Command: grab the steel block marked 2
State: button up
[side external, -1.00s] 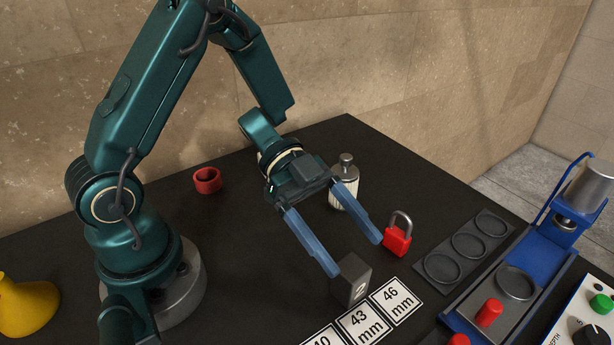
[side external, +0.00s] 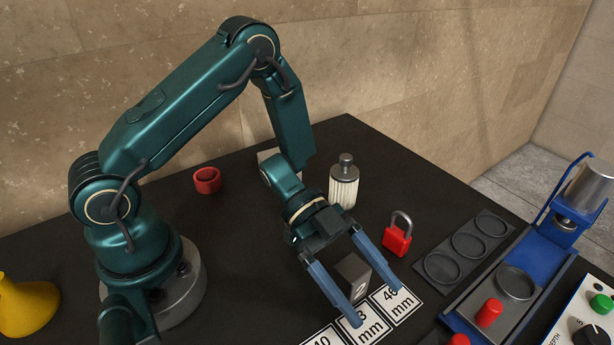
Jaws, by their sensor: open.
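The steel block marked 2 (side external: 352,273) is a dark grey block standing on the black table, just behind the row of white number labels. Its marked face is towards the front. My gripper (side external: 376,304) is open, with its two long blue fingers pointing down towards the labels. The block shows between the fingers, one finger on its left and one on its right. I cannot tell whether either finger touches it.
White labels (side external: 363,325) lie in front of the block. A red padlock (side external: 397,236) stands to the right, beside a dark tray with round recesses (side external: 443,267). A ribbed white bottle (side external: 344,184) stands behind. The blue press (side external: 540,255) is at right. A red ring (side external: 207,181) lies further back.

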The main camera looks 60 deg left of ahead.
grip_shut()
jog(key=shift+r, duration=0.1)
dwell(1.2)
